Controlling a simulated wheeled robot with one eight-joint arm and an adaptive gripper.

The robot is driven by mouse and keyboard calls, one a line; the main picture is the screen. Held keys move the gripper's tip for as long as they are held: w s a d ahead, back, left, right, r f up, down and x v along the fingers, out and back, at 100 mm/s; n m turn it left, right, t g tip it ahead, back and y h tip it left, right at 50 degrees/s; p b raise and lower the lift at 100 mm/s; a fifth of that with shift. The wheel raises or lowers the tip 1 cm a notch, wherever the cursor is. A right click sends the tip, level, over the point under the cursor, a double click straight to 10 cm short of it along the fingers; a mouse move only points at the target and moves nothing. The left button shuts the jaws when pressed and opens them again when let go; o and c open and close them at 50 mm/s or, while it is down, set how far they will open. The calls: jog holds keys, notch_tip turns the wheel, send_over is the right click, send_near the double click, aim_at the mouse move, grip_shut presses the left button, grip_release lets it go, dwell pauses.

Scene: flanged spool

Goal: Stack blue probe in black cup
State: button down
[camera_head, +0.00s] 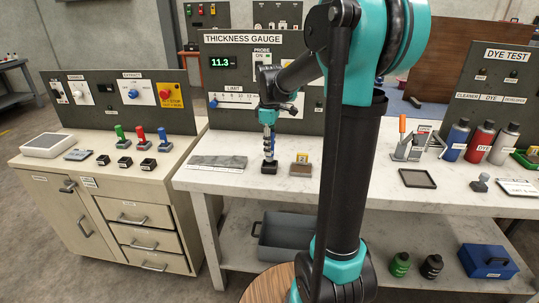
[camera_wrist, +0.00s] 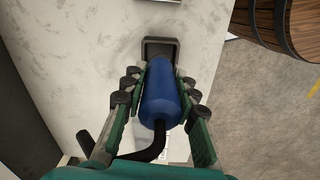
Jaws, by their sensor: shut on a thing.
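My gripper (camera_head: 268,128) points down over the white bench top at the centre of the head view. In the wrist view my gripper (camera_wrist: 160,90) has its green fingers with dark pads on both sides of the blue probe (camera_wrist: 161,100), shut on it. A black cable runs from the probe's near end. The black cup (camera_wrist: 157,46) is a small square holder on the bench, and the probe's far end overlaps its near edge in this view. In the head view the probe (camera_head: 267,155) looks roughly upright over the black cup (camera_head: 269,168); I cannot tell whether its tip is inside.
A grey slab (camera_head: 217,162) lies left of the cup, and a small brown block (camera_head: 301,165) stands close on its right. The thickness gauge panel (camera_head: 230,75) stands behind. On the left cabinet are green, red and blue handled tools (camera_head: 141,135) with several small black cups.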

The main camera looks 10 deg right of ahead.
jog(key=shift+f, duration=1.8)
jog(key=shift+f, duration=0.1)
jog(key=shift+f, duration=0.15)
jog(key=c, duration=1.2)
grip_release()
notch_tip(320, 180, up, 13)
jog(key=shift+f, duration=0.2)
